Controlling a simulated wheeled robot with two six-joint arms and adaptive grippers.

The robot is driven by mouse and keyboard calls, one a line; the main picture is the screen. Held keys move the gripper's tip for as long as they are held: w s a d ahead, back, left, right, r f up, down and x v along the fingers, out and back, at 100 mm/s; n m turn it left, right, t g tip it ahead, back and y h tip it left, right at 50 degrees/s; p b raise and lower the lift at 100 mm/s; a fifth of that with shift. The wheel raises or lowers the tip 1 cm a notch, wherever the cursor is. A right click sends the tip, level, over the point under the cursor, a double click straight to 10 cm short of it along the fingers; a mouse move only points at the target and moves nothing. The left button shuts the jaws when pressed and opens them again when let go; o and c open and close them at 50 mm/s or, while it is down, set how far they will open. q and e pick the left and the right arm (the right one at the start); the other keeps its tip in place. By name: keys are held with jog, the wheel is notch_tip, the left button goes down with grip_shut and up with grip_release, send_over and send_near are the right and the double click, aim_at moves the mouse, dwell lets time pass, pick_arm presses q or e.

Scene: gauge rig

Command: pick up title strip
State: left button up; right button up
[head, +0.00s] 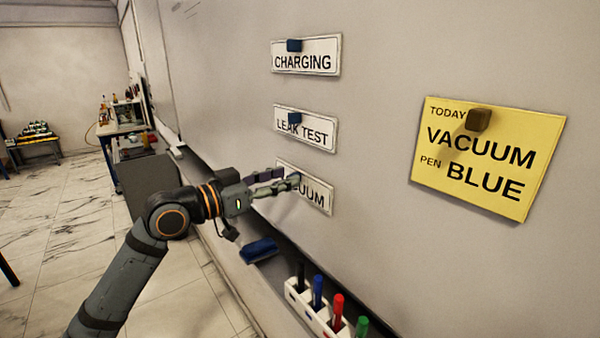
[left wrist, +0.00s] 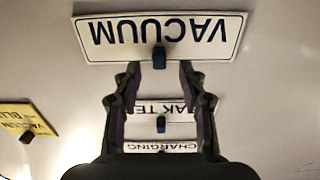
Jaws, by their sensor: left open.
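Three white title strips with black letters hang on the grey board in the head view: CHARGING (head: 306,60) on top, LEAK TEST (head: 318,132) in the middle and VACUUM (head: 318,197) lowest. Each has a small blue magnet block at its upper edge. My left gripper (head: 288,182) is at the VACUUM strip and partly covers it. In the left wrist view, the VACUUM strip (left wrist: 150,38) appears upside down. Its blue magnet (left wrist: 159,58) lies between the fingertips of my open left gripper (left wrist: 157,72). Contact cannot be told. My right gripper is not in view.
A yellow card (head: 475,165) reading TODAY VACUUM, PEN BLUE hangs at right under a brown magnet (head: 478,119). Below, the board's ledge carries a blue eraser (head: 259,250) and a white pen holder (head: 318,310) with several pens. A cluttered bench (head: 122,130) stands far left.

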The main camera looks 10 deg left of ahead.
pick_arm(q)
jog(key=shift+p+x, duration=0.35)
jog(key=shift+x, duration=0.6)
grip_shut()
